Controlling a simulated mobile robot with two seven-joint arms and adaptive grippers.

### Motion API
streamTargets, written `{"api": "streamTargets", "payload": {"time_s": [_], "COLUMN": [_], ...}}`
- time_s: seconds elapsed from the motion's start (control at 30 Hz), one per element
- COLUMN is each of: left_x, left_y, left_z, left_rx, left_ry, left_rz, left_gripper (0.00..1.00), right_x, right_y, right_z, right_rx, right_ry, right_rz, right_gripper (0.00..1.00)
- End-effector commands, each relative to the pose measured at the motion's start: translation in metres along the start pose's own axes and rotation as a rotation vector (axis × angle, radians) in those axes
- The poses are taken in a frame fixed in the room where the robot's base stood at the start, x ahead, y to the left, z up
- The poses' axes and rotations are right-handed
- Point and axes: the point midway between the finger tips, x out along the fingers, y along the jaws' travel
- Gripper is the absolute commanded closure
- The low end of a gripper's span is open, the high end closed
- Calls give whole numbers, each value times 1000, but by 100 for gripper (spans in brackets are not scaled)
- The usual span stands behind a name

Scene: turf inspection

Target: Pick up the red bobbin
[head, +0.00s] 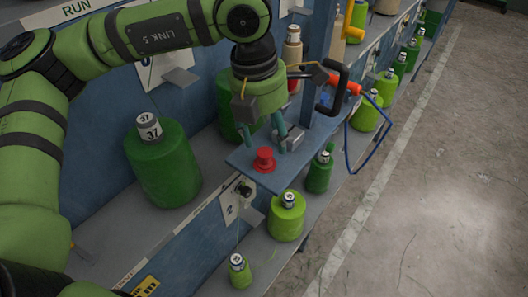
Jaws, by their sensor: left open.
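The red bobbin (264,160) stands upright near the front left part of a small blue shelf (258,181), in the head view. My left gripper (265,141) comes down over the shelf from above, with its two teal fingers spread and open. The bobbin shows just below and between the fingertips in the picture. I cannot tell how much height is left between them, and I see no clear contact. My right gripper is not in view.
A large dark green spool (163,165) stands on the ledge at left. Lime spools (286,216) stand below the shelf. A black handle (333,88), an orange tool (344,83) and a blue cord (368,163) are right of the gripper. The floor (430,200) at right is clear.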

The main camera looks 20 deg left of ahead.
Motion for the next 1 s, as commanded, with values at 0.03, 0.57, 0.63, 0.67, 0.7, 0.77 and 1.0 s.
{"api": "streamTargets", "payload": {"time_s": [0.03, 0.57, 0.63, 0.67, 0.7, 0.77, 1.0], "left_x": [-2, 58, 63, 65, 66, 66, 66], "left_y": [8, 12, 12, 12, 12, 12, 12], "left_z": [-2, -8, -8, -8, -8, -8, -8], "left_rx": [-13, -20, -19, -19, -19, -18, -18], "left_ry": [6, 14, 12, 12, 11, 11, 11], "left_rz": [33, 53, 52, 53, 53, 53, 52], "left_gripper": [42, 42, 42, 42, 42, 42, 91], "right_x": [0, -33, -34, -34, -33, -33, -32], "right_y": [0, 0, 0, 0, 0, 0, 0], "right_z": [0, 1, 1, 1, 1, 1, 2], "right_rx": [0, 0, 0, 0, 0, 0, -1], "right_ry": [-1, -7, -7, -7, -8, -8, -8], "right_rz": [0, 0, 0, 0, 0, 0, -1], "right_gripper": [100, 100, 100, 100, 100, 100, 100]}}
